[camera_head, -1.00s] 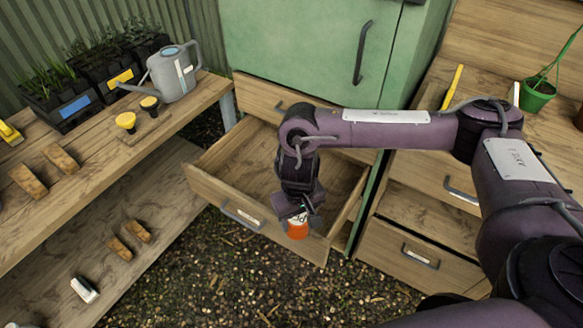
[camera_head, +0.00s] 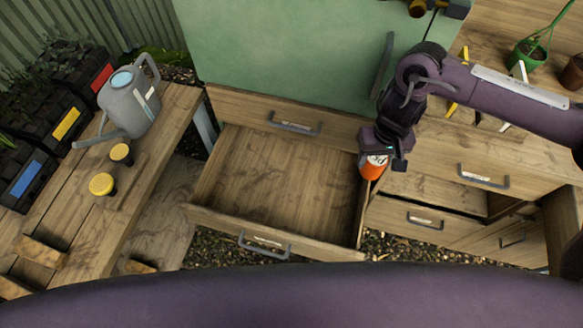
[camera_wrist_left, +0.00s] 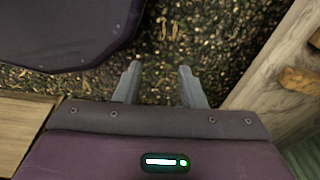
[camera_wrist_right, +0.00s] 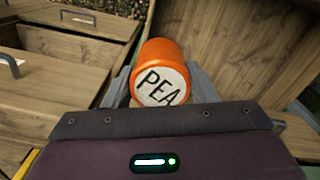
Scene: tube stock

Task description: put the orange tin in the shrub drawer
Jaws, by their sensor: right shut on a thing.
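The orange tin (camera_head: 373,171) is in my right gripper (camera_head: 376,163), at the right side of a pulled-out wooden drawer (camera_head: 265,222). In the head view it overlaps the drawer's right wall; its height above that wall is hard to tell. In the right wrist view the tin (camera_wrist_right: 157,62) sits between the fingers of my right gripper (camera_wrist_right: 162,88), its white end reading "PEA" towards the camera. The open drawer looks empty. Its label is too small to read. My left gripper (camera_wrist_left: 160,82) is open and empty above gravel in the left wrist view; the head view does not show it.
A green cabinet (camera_head: 280,50) stands above the open drawer. A bench on the left holds a grey watering can (camera_head: 130,103), yellow-topped items (camera_head: 102,184) and planters. A potted plant (camera_head: 528,55) stands at the right back.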

